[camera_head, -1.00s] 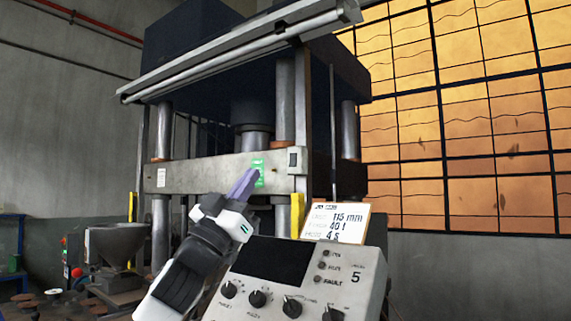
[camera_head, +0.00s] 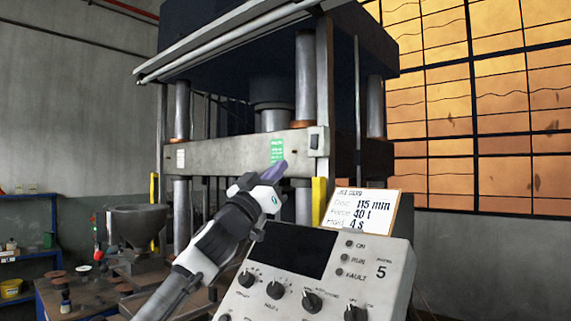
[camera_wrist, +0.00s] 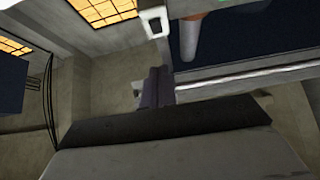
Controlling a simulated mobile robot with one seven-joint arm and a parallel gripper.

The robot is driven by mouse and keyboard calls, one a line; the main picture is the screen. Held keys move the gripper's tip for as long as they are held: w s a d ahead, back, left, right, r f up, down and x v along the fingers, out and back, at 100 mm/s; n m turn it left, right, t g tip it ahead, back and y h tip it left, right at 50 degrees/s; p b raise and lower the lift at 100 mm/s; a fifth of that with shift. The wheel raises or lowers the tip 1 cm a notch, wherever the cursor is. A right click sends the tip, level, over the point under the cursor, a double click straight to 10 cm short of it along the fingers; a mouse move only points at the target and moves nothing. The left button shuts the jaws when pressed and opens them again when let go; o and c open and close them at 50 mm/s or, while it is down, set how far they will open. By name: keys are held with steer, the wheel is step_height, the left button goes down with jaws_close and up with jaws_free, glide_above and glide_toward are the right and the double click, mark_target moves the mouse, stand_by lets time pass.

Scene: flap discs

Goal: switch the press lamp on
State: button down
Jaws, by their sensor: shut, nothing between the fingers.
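The long pale lamp bar (camera_head: 235,35) runs slantwise across the top front of the big dark press (camera_head: 275,50). I see no glow on it, though its underside is hardly visible. A small light switch box (camera_head: 317,141) sits on the press's right front post. It also shows in the wrist view as a white-framed box (camera_wrist: 154,22) at the top. My gripper (camera_head: 280,167) is shut and empty, its purple fingers pointing up and right, below and left of the switch in the head view. In the wrist view the fingers (camera_wrist: 157,80) are together below the box, apart from it in the picture.
A control panel (camera_head: 305,255) with knobs and ON, RUN and FAULT lamps stands in front, with a card (camera_head: 362,212) behind it. A green label (camera_head: 277,151) is on the press beam. A yellow post (camera_head: 318,200) stands below the switch. A hopper (camera_head: 135,222) is at left.

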mark_target(314, 142)
steer(key=p+x, duration=0.1)
steer(key=x, duration=0.2)
steer(key=f+p+x, duration=0.1)
steer(key=p+x, duration=0.1)
steer(key=x, duration=0.2)
steer(key=w+p+x, duration=0.1)
steer(key=p+x, duration=0.1)
steer(key=x, duration=0.1)
steer(key=shift+w+d+f, duration=0.1)
steer(key=shift+d, duration=0.45)
steer(key=shift+w+d+f, duration=0.2)
steer(key=shift+w+d, duration=0.05)
steer(key=shift+w, duration=0.15)
steer(key=shift+d, duration=0.1)
